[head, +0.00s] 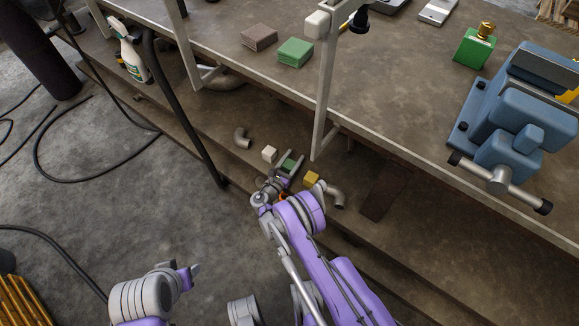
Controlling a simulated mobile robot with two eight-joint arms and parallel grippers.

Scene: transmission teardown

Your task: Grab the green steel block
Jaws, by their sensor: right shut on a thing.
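A small dark green block (288,165) is on the low shelf under the workbench, between the fingers of my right gripper (286,163). My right gripper is shut on this block, with one finger along each side. Its arm reaches in from below, and the wrist hides part of the shelf. A white block (269,153) is just left of it and a yellow block (311,178) is just right. My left gripper (193,271) is at the lower left, far from the blocks, and whether it is open or shut is unclear.
Grey pipe elbows (243,138) lie on the shelf, another (335,194) beside the yellow block. A bench leg (325,90) stands close behind. The benchtop (390,110) holds a brown pad (259,38), a green pad (295,52) and a blue vise (515,130). A black hose (180,110) hangs left.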

